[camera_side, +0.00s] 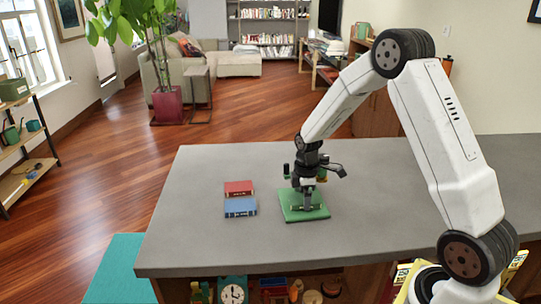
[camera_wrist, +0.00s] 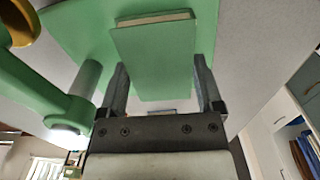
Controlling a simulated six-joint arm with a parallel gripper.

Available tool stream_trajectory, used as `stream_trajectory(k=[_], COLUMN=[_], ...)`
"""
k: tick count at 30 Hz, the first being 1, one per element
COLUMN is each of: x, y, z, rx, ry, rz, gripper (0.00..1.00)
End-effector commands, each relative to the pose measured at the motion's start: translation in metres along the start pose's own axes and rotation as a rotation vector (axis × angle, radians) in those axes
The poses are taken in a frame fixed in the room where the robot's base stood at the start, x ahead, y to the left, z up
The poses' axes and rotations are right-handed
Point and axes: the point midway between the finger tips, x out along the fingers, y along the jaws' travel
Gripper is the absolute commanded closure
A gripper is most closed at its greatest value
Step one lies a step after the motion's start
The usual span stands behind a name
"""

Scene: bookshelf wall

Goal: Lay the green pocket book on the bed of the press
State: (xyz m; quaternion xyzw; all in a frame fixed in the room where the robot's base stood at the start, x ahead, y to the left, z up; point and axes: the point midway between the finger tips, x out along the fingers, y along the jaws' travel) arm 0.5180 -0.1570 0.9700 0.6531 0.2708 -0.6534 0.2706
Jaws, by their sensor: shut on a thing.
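The green pocket book (camera_wrist: 155,50) is between the two fingers of my gripper (camera_wrist: 163,88) in the wrist view, its pale page edge showing at the far end. My gripper is shut on it. The green press bed (camera_wrist: 70,25) lies behind the book, with a post and arm of the press (camera_wrist: 40,92) at the left. In the side view my gripper (camera_side: 307,203) is down over the green press bed (camera_side: 291,214), and the book is low over or on it. I cannot tell whether it touches the bed.
A red book (camera_side: 238,188) and a blue book (camera_side: 240,207) lie on the grey counter (camera_side: 200,235) left of the press. The counter's left part and the area right of the press are clear. A shelf with small items is under the front edge.

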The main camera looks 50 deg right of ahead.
Motion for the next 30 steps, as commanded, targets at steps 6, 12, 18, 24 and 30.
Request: stream_trajectory(k=[6,12,18,24,30], x=[0.0036,0.0051,0.0063,0.0059,-0.0009], y=[0.0003,0.0002,0.0002,0.0002,0.0006], z=[0.0000,0.0000,0.0000,0.0000,-0.0002], rx=[0.000,0.000,0.000,0.000,0.000], ry=[0.000,0.000,0.000,0.000,0.001], rz=[0.001,0.000,0.000,0.001,0.003], gripper=[0.76,0.76,0.00,0.00,0.00])
